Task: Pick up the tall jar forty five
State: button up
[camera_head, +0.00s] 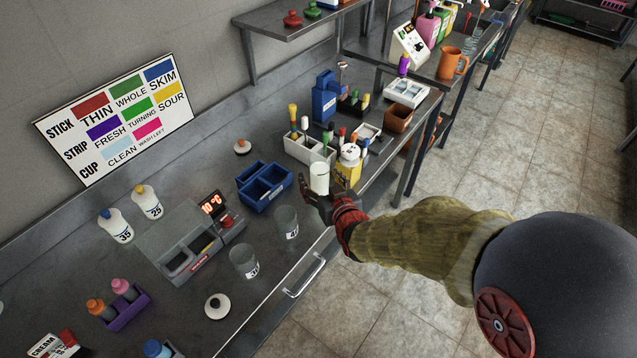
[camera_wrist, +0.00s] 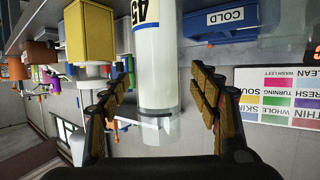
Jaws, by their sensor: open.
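The tall jar forty five (camera_wrist: 158,65) stands between the two fingers in the wrist view, with white contents, a clear end and the number 45 near the picture's top edge. In the head view the jar (camera_head: 319,179) shows as a pale cylinder near the counter's front edge. My gripper (camera_head: 318,197) is at the jar, its fingers partly hiding it. In the wrist view my gripper (camera_wrist: 155,92) is open, one finger on each side of the jar. Gaps show between the fingers and the jar.
A blue two-part box (camera_head: 265,187) is left of the jar; a yellow box (camera_head: 347,177) is close on its right. Clear numbered jars (camera_head: 287,222) stand in front-left. A scale-like unit with a red display (camera_head: 212,204) is further left. The counter handle (camera_head: 305,275) juts out.

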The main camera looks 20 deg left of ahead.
jog(key=b+x, duration=0.2)
jog(key=x, duration=0.4)
jog(key=shift+w+f, duration=0.15)
jog(key=shift+w, duration=0.05)
jog(key=shift+c, duration=0.9)
grip_shut()
dwell(0.4)
